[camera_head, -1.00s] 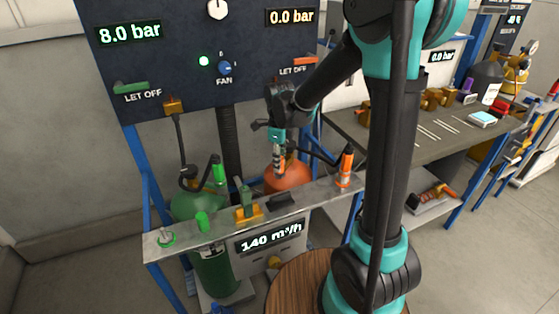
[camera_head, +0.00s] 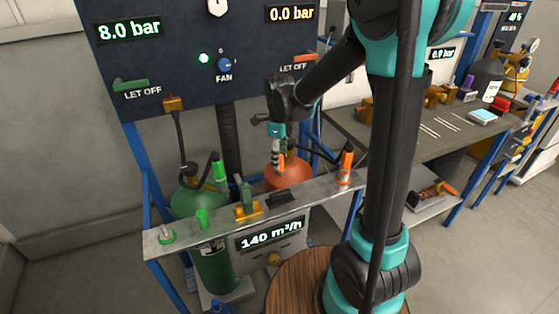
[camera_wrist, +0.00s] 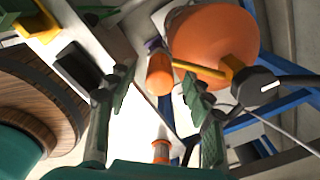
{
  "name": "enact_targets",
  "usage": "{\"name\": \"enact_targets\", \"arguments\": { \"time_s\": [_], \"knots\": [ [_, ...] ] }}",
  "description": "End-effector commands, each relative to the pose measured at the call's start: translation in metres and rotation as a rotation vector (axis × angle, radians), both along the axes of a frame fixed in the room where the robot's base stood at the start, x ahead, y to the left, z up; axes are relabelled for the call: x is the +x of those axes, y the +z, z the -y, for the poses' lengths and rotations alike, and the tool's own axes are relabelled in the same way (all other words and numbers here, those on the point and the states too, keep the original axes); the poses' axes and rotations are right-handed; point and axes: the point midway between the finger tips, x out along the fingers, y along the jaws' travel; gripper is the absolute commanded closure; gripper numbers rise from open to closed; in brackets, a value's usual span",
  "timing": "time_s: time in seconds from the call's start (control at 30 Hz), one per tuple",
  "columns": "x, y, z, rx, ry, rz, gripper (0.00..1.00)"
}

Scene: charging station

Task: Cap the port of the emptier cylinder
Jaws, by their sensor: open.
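The orange cylinder (camera_head: 290,177), under the 0.0 bar readout (camera_head: 291,16), stands behind the metal shelf; it fills the upper right of the wrist view (camera_wrist: 215,40). Its brass valve stem (camera_wrist: 198,68) points left in that view. A small orange cap (camera_wrist: 160,75) shows at the stem's end; whether it is fully seated on the port is unclear. My gripper (camera_head: 276,163) hangs over the orange cylinder. In the wrist view its fingers are spread, with the cap seen between them and no clear contact. The green cylinder (camera_head: 197,203) stands left, under 8.0 bar (camera_head: 129,28).
The shelf (camera_head: 318,192) carries a green cap (camera_head: 202,219), a brass block (camera_head: 247,211) and an upright orange hose end (camera_head: 346,165). A round wooden top (camera_head: 296,285) stands in front. A workbench (camera_head: 400,140) with tools is at the right.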

Motion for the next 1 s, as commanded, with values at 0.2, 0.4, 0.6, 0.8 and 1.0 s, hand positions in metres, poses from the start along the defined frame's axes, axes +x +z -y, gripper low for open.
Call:
{"name": "enact_targets", "arguments": {
  "time_s": [0.2, 0.4, 0.6, 0.8, 1.0],
  "knots": [
    [-0.001, 0.042, 0.0, 0.0, 0.0, 0.0, 0.48],
    [-0.001, 0.077, 0.0, 0.0, 0.0, 0.0, 0.48],
    [0.0, 0.099, 0.0, 0.0, 0.0, 0.0, 0.48],
    [0.0, 0.105, 0.0, 0.0, 0.0, 0.0, 0.48],
    [0.0, 0.105, 0.0, 0.0, 0.0, 0.0, 0.48]
  ]
}}
